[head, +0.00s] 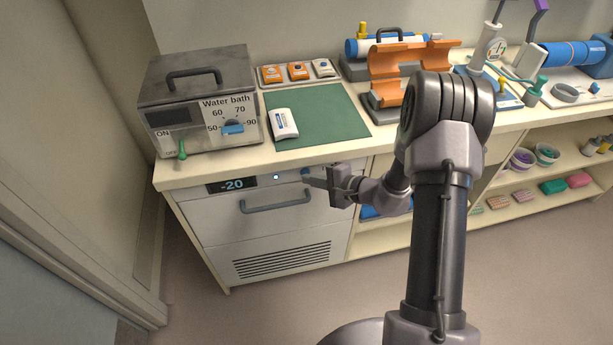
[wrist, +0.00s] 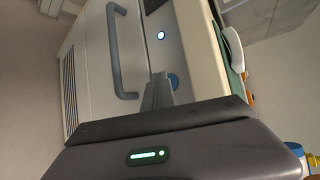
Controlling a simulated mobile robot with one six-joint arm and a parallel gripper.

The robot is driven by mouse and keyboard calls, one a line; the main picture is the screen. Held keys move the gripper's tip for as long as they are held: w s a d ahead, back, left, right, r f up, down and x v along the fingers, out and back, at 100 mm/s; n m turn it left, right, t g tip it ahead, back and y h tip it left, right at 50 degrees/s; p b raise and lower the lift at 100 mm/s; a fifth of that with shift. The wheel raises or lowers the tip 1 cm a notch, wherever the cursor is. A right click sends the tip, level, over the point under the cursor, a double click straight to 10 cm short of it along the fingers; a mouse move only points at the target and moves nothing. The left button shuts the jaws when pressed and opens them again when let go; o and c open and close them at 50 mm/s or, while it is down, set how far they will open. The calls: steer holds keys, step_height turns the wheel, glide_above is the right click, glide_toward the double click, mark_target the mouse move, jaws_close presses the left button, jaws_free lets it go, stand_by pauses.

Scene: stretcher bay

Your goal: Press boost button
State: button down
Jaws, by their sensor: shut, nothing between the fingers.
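The under-counter freezer (head: 265,218) has a front strip with a "-20" display (head: 231,184), a small lit round light (head: 276,177) and a blue round button (head: 305,171). In the wrist view the lit light (wrist: 161,36) and the blue button (wrist: 173,82) show on the same strip. No label on the button can be read. My gripper (head: 306,182) is shut and empty, its fingertips pointing at the strip just beside the blue button. In the wrist view the fingertips (wrist: 158,78) partly overlap the button's edge; I cannot tell whether they touch it.
The drawer handle (head: 276,202) sticks out below the strip. The countertop edge (head: 260,172) overhangs just above. Open shelves lie to the right.

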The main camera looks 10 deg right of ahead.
steer(key=shift+s, duration=0.1)
stand_by(0.3)
steer(key=shift+s+b, duration=0.45)
steer(key=shift+s, duration=0.65)
steer(key=s+b, duration=0.2)
steer(key=s, duration=0.3)
stand_by(0.3)
